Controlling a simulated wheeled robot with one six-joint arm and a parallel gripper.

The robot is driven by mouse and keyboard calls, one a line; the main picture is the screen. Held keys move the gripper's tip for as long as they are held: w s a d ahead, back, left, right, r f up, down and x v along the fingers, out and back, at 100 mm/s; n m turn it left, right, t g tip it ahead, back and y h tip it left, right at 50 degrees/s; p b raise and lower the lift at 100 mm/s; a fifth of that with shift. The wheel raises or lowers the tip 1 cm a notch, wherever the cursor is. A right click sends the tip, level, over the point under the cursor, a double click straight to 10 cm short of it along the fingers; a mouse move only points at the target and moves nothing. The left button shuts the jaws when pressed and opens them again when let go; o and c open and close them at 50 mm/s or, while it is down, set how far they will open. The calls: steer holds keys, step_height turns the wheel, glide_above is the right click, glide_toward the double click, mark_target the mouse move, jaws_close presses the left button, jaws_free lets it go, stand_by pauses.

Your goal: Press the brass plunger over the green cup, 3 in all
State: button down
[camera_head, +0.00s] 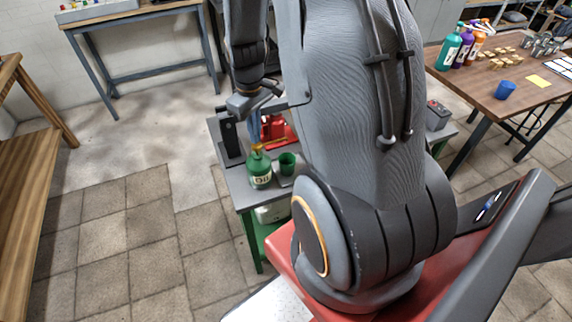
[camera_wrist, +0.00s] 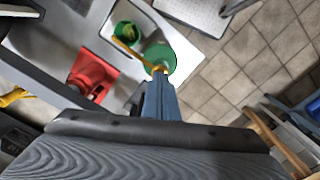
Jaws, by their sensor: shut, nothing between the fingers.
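The green oil bottle (camera_head: 260,172) stands upright on the grey bench with its brass plunger (camera_head: 257,149) on top. The plunger and its spout (camera_wrist: 128,48) show in the wrist view, the spout reaching over the green cup (camera_wrist: 124,33). The cup (camera_head: 287,164) stands right of the bottle in the head view. My gripper (camera_wrist: 160,76) is shut and empty, its blue fingers pointing down at the plunger top. The fingertips are at or just above the plunger; I cannot tell whether they touch it.
A red vise (camera_wrist: 92,75) is close beside the gripper on the bench (camera_head: 237,188). A wooden table (camera_head: 486,90) at the right holds coloured bottles (camera_head: 451,48), a blue cup (camera_head: 505,90) and small blocks. The tiled floor left of the bench is clear.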

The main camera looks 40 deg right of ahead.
steer(key=shift+r, duration=0.15)
step_height(320, 180, up, 6)
steer(key=p, duration=0.4)
steer(key=shift+p, duration=0.35)
stand_by(0.3)
steer(key=s+a+m+b, duration=0.1)
steer(key=s+a+b, duration=0.3)
steer(key=a+b, duration=0.1)
steer(key=s+a+f+m+t+b, duration=0.1)
steer(key=s+a+b, duration=0.2)
steer(key=a+b, duration=0.3)
steer(key=shift+s+a+m, duration=0.35)
steer(key=shift+a+m, duration=0.05)
steer(key=shift+a, duration=0.65)
